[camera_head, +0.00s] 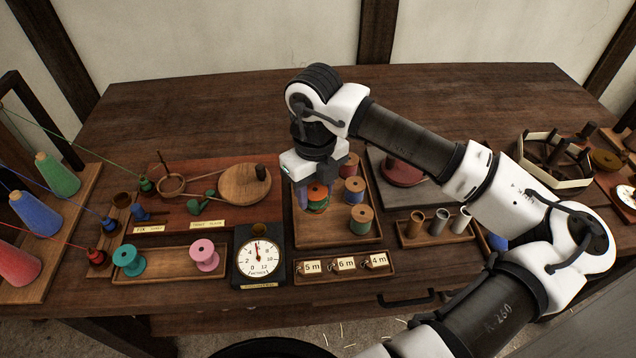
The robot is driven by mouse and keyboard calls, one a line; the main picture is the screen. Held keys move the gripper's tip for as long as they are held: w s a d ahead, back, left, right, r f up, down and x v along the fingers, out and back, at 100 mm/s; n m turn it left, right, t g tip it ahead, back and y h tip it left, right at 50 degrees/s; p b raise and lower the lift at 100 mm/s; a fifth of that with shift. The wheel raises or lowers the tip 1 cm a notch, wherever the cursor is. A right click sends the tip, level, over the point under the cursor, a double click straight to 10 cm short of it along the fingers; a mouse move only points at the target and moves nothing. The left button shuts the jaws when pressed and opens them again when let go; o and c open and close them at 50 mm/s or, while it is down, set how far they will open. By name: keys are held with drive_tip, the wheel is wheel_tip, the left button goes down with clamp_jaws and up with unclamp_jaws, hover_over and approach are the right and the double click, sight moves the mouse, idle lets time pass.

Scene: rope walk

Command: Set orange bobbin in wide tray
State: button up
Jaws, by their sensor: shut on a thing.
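My gripper (316,194) points down over the square wooden tray (340,243) in the middle of the table. It is shut on the orange bobbin (317,190), partly hidden by the fingers. Green thread shows just below the orange; I cannot tell whether the orange bobbin touches it or hangs above. A blue bobbin (353,190) and a green bobbin (360,219) stand to the right in this tray. A long, low wooden tray (168,275) at front left holds a teal bobbin (129,260) and a pink bobbin (204,255). I cannot tell which tray is called wide.
A round dial (259,258) stands between the two trays. Number tags (344,264) lie in a rack in front. A rack of small cylinders (440,223) is to the right. Cones of thread (58,174) stand far left. The long tray has bare room between its bobbins.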

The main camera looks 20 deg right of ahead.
sight(318, 210)
drive_tip(key=shift+s+d+f, duration=0.2)
drive_tip(key=shift+f, duration=0.05)
wheel_tip(318, 210, down, 4)
drive_tip(key=b, duration=0.3)
drive_tip(key=shift+f+b, duration=0.65)
drive_tip(key=shift+b, duration=0.05)
drive_tip(key=shift+b, duration=1)
drive_tip(key=shift+f, duration=0.2)
idle(0.3)
drive_tip(key=shift+f+b, duration=0.7)
drive_tip(key=shift+b, duration=0.35)
drive_tip(key=shift+f+b, duration=0.25)
drive_tip(key=shift+b, duration=0.45)
drive_tip(key=shift+r, duration=0.1)
